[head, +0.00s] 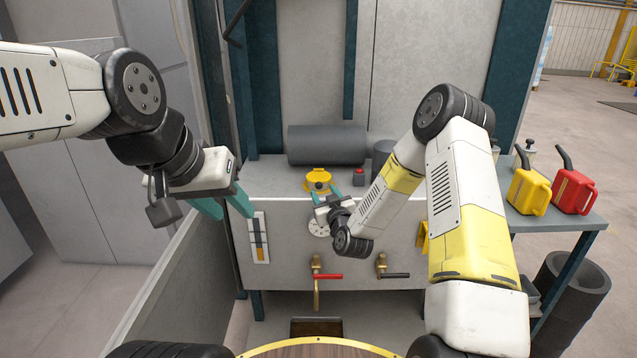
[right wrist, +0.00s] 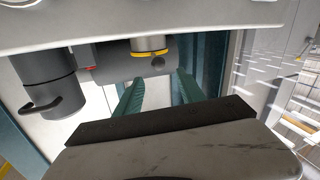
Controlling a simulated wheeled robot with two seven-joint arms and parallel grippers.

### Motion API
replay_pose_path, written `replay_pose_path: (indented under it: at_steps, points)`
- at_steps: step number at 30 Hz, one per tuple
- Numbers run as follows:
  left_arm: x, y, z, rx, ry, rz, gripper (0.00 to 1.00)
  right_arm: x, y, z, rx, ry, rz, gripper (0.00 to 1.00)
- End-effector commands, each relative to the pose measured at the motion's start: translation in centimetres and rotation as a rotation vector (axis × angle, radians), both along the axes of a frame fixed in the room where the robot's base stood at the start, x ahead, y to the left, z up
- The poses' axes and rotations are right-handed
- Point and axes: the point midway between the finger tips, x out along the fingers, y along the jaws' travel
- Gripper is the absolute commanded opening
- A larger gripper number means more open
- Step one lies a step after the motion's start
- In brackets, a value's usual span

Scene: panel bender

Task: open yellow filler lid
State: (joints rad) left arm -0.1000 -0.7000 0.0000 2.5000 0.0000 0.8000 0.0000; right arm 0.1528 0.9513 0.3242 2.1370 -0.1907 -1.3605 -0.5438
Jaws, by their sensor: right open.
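The yellow filler lid (head: 318,176) is on top of the grey tank cabinet (head: 285,177), near its front edge. My right gripper (head: 322,189) is just in front of the lid, its teal fingers apart on either side. In the right wrist view, a yellow rim (right wrist: 150,53) shows beyond and between the open fingertips (right wrist: 160,82); I see nothing held. Whether a finger touches the lid I cannot tell. My left gripper (head: 225,207) is open and empty, left of the cabinet and well away from the lid.
A grey cylinder (head: 327,144) lies behind the lid, and a red button (head: 359,176) is to its right. A gauge (head: 260,238) and red-handled valve (head: 327,276) are on the cabinet front. Yellow (head: 528,190) and red (head: 573,190) cans stand on a side table at right.

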Motion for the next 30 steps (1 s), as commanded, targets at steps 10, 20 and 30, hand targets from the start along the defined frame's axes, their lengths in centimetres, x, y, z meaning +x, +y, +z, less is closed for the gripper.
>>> replay_pose_path:
  at_steps: [10, 20, 30]
  points:
    - [0.0, 0.0, 0.0, 0.000, 0.000, 0.000, 0.40, 1.9, 0.4, -1.2, 0.020, -0.039, -0.028, 0.46]
    - [0.0, 0.0, 0.0, 0.000, 0.000, 0.000, 0.40, 6.5, 1.6, -1.2, 0.019, -0.036, -0.026, 0.46]
    - [0.0, 0.0, 0.0, 0.000, 0.000, 0.000, 0.40, 7.4, 1.8, -1.2, 0.019, -0.035, -0.026, 0.46]
